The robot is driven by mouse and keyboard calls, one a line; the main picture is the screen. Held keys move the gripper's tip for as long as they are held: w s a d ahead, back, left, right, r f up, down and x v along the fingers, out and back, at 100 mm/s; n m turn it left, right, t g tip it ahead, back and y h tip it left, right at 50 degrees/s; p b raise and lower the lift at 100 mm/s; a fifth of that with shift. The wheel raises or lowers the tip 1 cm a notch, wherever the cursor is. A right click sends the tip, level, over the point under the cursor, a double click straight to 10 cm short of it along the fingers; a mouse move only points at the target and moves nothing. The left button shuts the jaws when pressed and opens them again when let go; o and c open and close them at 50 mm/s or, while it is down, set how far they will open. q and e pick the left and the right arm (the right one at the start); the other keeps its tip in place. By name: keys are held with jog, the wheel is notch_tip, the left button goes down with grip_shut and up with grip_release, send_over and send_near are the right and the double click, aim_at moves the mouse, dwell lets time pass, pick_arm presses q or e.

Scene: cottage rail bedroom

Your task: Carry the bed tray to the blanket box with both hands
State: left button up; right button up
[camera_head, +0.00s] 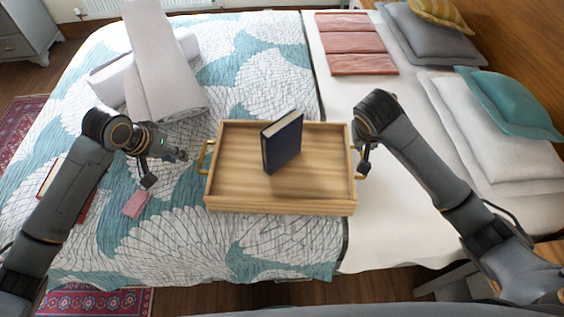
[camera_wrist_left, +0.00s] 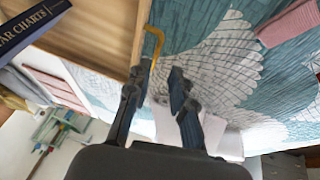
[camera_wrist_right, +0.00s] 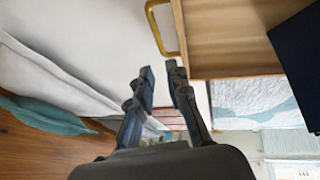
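The wooden bed tray (camera_head: 230,203) lies on the bed with a dark blue book (camera_head: 282,141) standing in it. It has a brass handle at each end, the left one (camera_head: 203,157) and the right one (camera_head: 359,163). My left gripper (camera_head: 180,155) is open and empty, just left of the left handle; in the left wrist view that handle (camera_wrist_left: 157,42) lies just beyond the fingertips. My right gripper (camera_wrist_right: 161,71) is open, close to the right handle (camera_wrist_right: 153,25). In the head view my right arm partly hides that gripper and handle.
Rolled white bedding (camera_head: 160,70) lies behind on the left. A small pink item (camera_head: 136,203) and a red-edged book (camera_head: 48,178) lie near my left arm. Folded pink cloths (camera_head: 350,42) and pillows (camera_head: 480,120) are on the right. White sheet beside the tray is clear.

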aim_at(199, 165)
pick_arm(q)
jog(key=shift+f, duration=0.1)
pick_arm(e)
jog(key=shift+f, duration=0.1)
